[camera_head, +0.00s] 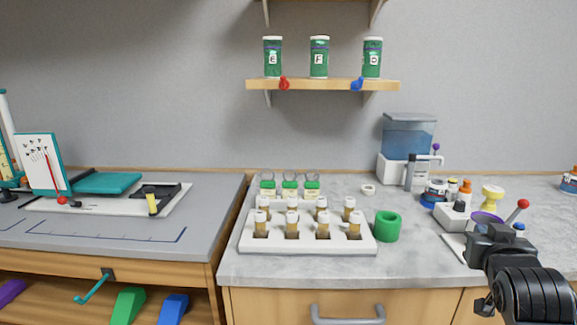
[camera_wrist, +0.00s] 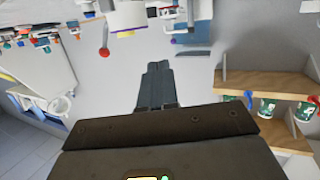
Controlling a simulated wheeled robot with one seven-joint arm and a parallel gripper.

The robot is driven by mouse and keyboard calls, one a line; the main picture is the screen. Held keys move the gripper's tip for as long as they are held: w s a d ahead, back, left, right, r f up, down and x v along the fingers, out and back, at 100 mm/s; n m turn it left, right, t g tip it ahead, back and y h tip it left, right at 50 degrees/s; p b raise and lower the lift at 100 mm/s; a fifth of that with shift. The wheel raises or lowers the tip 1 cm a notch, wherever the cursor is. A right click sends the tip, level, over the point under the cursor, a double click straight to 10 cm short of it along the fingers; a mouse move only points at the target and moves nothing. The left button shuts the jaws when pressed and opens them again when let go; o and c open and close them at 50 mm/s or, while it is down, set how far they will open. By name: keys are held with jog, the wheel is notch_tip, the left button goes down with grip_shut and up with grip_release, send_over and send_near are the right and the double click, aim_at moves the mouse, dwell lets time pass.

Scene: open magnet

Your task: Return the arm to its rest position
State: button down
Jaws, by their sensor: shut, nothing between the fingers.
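My gripper (camera_wrist: 157,72) shows in the wrist view with its two dark fingers together and nothing between them. It points into open space, with grey wall behind the tips. In the head view, part of my black arm (camera_head: 530,290) is at the lower right, in front of the counter's front edge. The fingertips cannot be made out clearly there.
The counter (camera_head: 270,270) holds a white rack (camera_head: 305,247) of capped vials, a green ring (camera_head: 388,226), a water dispenser (camera_head: 408,150) and a red-knobbed lever (camera_head: 523,204) near my arm. A wall shelf (camera_head: 325,85) bears three green cans. Free counter lies right of the green ring.

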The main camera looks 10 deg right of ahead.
jog(key=s+a+f+n+t+y, duration=0.1)
jog(key=s+a+f+n+y, duration=0.15)
jog(key=s+a+f, duration=0.55)
jog(key=s+a+f+n+t+y, duration=0.1)
jog(key=s+a+f+n+y, duration=0.15)
jog(key=s+a+f, duration=0.6)
jog(key=s+a+r+y, duration=0.1)
jog(key=s+a+r, duration=0.1)
jog(key=s, duration=0.6)
jog(key=s+a+r+y, duration=0.1)
jog(key=s+a+r, duration=0.2)
jog(key=s, duration=0.6)
jog(key=s+a+r+y, duration=0.1)
jog(key=s+a+r, duration=0.1)
jog(key=s, duration=0.6)
jog(key=shift+s+a+r+n+y, duration=0.3)
jog(key=shift+s+a+r+n, duration=0.1)
jog(key=shift+a, duration=0.15)
